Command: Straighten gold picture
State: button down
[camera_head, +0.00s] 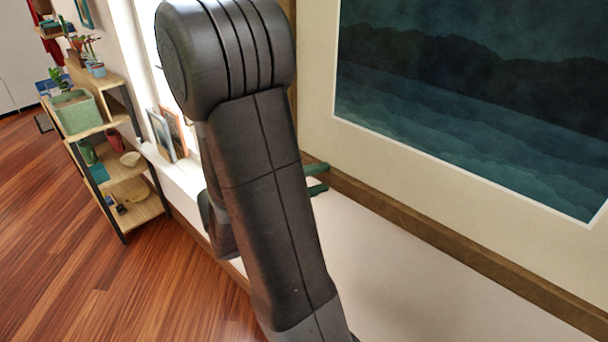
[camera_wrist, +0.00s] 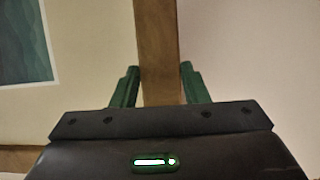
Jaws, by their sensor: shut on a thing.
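The gold picture has a gold-brown wooden frame (camera_head: 430,231), a cream mat and a dark teal landscape. It fills the right of the head view, its top and right side out of view. My gripper (camera_head: 318,180) is at the frame's bottom rail near the lower left corner, partly hidden behind my arm. In the wrist view the green fingers of my gripper (camera_wrist: 158,78) stand on both sides of the frame rail (camera_wrist: 157,45), shut on it. Another frame rail (camera_wrist: 15,161) shows at the lower left there. I cannot tell how far the picture tilts.
A wooden shelf unit (camera_head: 134,210) with pots and bowls stands at the left. Small framed pictures (camera_head: 172,131) lean on a white sill behind my arm. The wood floor (camera_head: 100,275) at the lower left is clear. Bare wall (camera_head: 400,285) lies below the picture.

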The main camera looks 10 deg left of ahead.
jog(key=c, duration=0.8)
grip_release()
jog(key=shift+s+a+f, duration=0.1)
jog(key=shift+s+a, duration=0.25)
jog(key=shift+a, duration=0.25)
jog(key=b+v, duration=0.3)
jog(key=v, duration=0.9)
jog(key=shift+s+a, duration=0.1)
jog(key=shift+a, duration=0.15)
jog(key=p+x, duration=0.3)
jog(key=x, duration=1.1)
jog(key=shift+s, duration=0.1)
